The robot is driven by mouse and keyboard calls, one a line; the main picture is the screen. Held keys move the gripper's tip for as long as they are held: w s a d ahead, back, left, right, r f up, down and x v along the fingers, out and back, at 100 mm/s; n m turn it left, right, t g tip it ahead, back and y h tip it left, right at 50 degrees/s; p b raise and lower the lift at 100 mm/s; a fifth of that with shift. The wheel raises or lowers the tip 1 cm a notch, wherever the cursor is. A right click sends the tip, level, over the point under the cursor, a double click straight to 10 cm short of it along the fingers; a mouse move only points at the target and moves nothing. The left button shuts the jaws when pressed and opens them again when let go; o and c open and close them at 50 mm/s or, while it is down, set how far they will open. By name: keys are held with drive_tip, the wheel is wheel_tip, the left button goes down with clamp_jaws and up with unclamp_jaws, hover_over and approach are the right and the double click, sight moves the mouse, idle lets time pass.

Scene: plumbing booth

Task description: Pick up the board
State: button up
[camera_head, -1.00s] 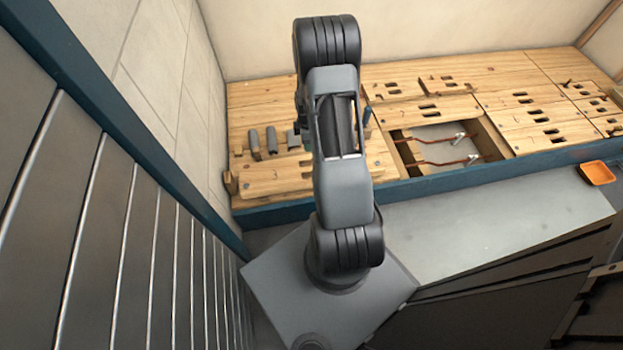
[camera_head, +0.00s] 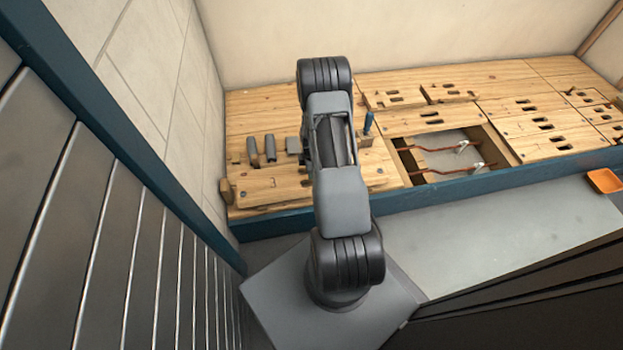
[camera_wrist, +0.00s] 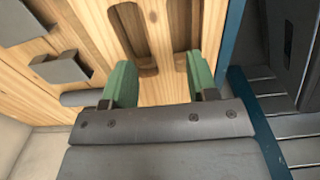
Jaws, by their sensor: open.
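A pale wooden board (camera_head: 265,188) lies at the front left of the bench, partly hidden by my arm in the head view. In the wrist view a slotted wooden board (camera_wrist: 160,90) shows between and beyond the fingers; I cannot tell for sure that it is the same board. My gripper (camera_wrist: 161,82) has two green fingers, spread apart with nothing held between them. The fingers point at the slotted wood; contact cannot be told. In the head view the gripper is hidden behind my arm.
Grey blocks (camera_head: 270,148) stand on the bench behind the board. Slotted panels (camera_head: 545,125) cover the right side. A blue edge (camera_head: 480,178) runs along the front. An orange tray (camera_head: 604,181) is far right.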

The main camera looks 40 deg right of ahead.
wheel_tip(320, 180, down, 5)
drive_tip(key=shift+r+b, duration=0.2)
drive_tip(key=shift+b, duration=0.85)
drive_tip(key=shift+r, duration=0.1)
drive_tip(key=shift+c, duration=0.2)
clamp_jaws()
